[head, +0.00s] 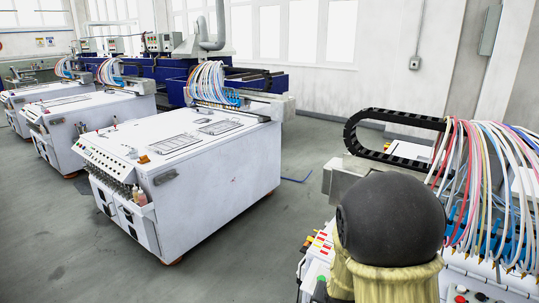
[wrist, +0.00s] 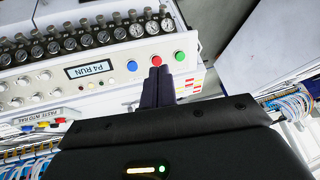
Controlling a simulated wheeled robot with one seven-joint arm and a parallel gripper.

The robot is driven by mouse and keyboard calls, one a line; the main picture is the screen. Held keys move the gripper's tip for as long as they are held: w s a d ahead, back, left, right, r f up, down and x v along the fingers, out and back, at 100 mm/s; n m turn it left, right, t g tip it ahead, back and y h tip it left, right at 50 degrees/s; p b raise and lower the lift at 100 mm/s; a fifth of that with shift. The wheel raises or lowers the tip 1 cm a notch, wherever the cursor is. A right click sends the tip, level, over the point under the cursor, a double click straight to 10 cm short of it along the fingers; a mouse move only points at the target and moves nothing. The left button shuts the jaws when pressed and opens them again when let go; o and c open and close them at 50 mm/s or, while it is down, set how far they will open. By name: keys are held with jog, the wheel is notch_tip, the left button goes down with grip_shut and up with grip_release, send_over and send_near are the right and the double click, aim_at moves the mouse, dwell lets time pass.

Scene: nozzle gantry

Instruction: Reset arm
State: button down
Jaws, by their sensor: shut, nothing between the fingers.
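My gripper (wrist: 160,70) shows in the wrist view as two dark fingers pressed together, with nothing between them. Its tips are at a white control panel (wrist: 110,78), just below the red button (wrist: 156,60) in the picture. I cannot tell whether they touch it. A blue button (wrist: 132,65) is to the left and a green button (wrist: 180,55) to the right. A display (wrist: 90,66) on the panel reads "P4 RUN". In the head view my arm, with a dark round joint, covers part of the near machine, and my gripper is hidden.
The near machine carries coloured hoses (head: 492,180) and a black cable chain (head: 398,115). A row of gauges (wrist: 70,45) lines the panel. Another white machine (head: 200,165) stands to the left, with more behind it.

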jog(key=s+a+r+n+g+y+p, duration=0.1)
jog(key=s+r+n+g+p, duration=0.2)
jog(key=s+r, duration=0.6)
jog(key=s+n, duration=0.2)
jog(key=s, duration=0.2)
jog(key=shift+s+a+r+g, duration=0.15)
jog(key=shift+s+r+g, duration=0.15)
jog(key=shift+s+g, duration=0.1)
dwell(2.5)
